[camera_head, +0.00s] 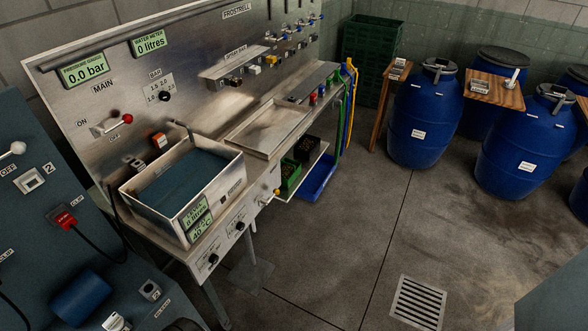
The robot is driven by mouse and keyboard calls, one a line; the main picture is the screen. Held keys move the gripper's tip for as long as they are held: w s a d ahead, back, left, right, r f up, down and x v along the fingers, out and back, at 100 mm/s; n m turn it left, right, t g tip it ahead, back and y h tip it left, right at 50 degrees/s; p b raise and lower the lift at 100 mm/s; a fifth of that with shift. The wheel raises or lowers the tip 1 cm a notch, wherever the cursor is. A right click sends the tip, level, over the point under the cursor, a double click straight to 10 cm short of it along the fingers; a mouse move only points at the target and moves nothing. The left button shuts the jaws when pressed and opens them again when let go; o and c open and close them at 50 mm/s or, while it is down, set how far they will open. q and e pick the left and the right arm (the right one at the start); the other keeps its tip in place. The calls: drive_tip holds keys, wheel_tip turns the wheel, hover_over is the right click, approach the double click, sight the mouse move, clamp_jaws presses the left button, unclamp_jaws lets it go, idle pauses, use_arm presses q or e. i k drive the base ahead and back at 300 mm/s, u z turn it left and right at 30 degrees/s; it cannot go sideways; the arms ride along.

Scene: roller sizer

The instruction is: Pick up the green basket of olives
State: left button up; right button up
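A small green basket (290,177) with dark contents, apparently olives, sits on a low shelf under the right part of the steel bench. A second, darker basket (308,148) stands just behind it, in shadow. I cannot make out its contents clearly. A blue tray (319,180) lies beside the green basket on its right. Neither of my grippers is in view.
The steel bench (268,128) overhangs the shelf and carries a water-filled basin (211,211). Coloured hoses (347,105) hang at its right end. Blue barrels (425,118) and wooden stands (493,92) stand at right. The floor before the shelf is clear, with a drain grate (418,301).

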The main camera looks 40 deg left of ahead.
sight(290, 169)
drive_tip(key=u, duration=0.75)
drive_tip(key=i, duration=2.45)
drive_tip(key=u, duration=0.5)
